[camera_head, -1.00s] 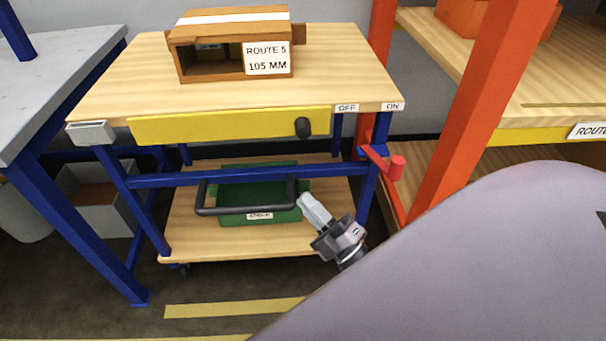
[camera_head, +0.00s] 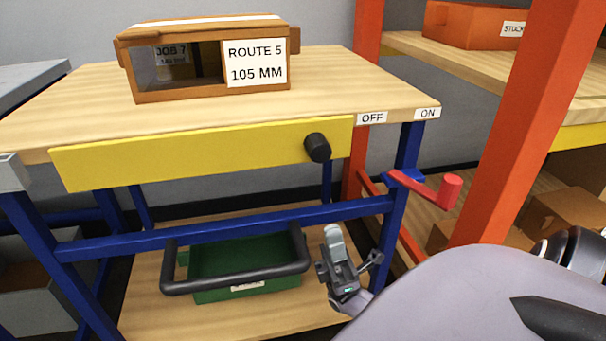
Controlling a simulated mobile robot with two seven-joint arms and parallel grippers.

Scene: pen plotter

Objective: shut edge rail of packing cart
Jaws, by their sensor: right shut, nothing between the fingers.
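The packing cart has a wooden top (camera_head: 330,85) on a blue frame. A yellow edge rail (camera_head: 200,155) runs along its front edge, with a black knob (camera_head: 317,148) near its right end. The rail ends left of the OFF label (camera_head: 372,118); the ON label (camera_head: 427,113) is at the corner. My right gripper (camera_head: 333,235) is shut and empty, low in front of the cart, below the knob and the blue crossbar (camera_head: 230,226). It appears just right of the black handle and is apart from the rail. My left gripper is not in view.
A red crank handle (camera_head: 450,191) juts out at the cart's right leg. An orange rack post (camera_head: 520,130) stands to the right. A black handle (camera_head: 240,278) crosses before a green bin (camera_head: 250,255) on the lower shelf. A wooden box (camera_head: 205,95) sits on top.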

